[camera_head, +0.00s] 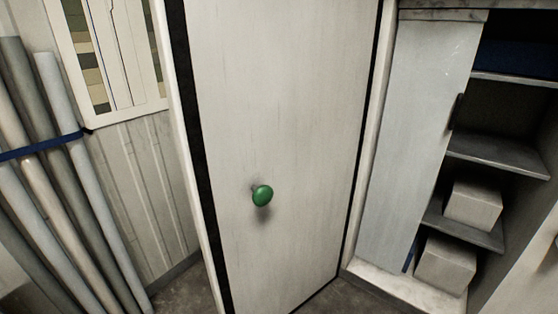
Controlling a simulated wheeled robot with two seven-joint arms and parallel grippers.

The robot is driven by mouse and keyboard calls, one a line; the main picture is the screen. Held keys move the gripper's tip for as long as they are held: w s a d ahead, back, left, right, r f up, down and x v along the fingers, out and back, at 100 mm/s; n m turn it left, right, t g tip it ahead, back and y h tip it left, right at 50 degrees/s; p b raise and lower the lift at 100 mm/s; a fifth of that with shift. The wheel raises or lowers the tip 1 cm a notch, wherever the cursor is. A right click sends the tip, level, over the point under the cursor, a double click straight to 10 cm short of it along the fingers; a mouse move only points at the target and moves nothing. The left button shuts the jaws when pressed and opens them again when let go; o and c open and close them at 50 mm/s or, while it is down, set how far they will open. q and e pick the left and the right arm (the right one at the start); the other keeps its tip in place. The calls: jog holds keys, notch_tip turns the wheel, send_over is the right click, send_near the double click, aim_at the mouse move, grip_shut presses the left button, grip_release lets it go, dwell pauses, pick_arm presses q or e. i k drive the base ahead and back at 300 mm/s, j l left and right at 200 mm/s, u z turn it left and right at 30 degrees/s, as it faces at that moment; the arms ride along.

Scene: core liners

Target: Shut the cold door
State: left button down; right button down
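The pale cold door (285,110) stands upright in the middle of the view. A round green knob (262,195) sits on its face, left of centre and below mid-height. A wide black strip (200,160) runs down the door's left side, with a pale edge outside it. A thin dark seam runs down the right side. I cannot tell for sure how far the door stands from its frame. Neither of my grippers is in view, and nothing touches the knob.
A cabinet (415,130) with a pale sliding panel stands at right. Its shelves (498,155) hold pale boxes (474,203). Several long tubes (75,170), bound by a blue strap (40,146), lean at left below a framed chart (110,50). Bare floor (185,290) shows at the bottom.

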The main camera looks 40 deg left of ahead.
aim_at(274, 93)
jog(key=j+z, duration=0.2)
jog(key=j, duration=0.95)
jog(key=j+z, duration=0.2)
jog(key=j, duration=0.95)
jog(key=j+z, duration=0.2)
jog(key=j, duration=0.9)
jog(key=j+z, duration=0.55)
jog(key=j, duration=0.2)
jog(key=k+l+z, duration=0.15)
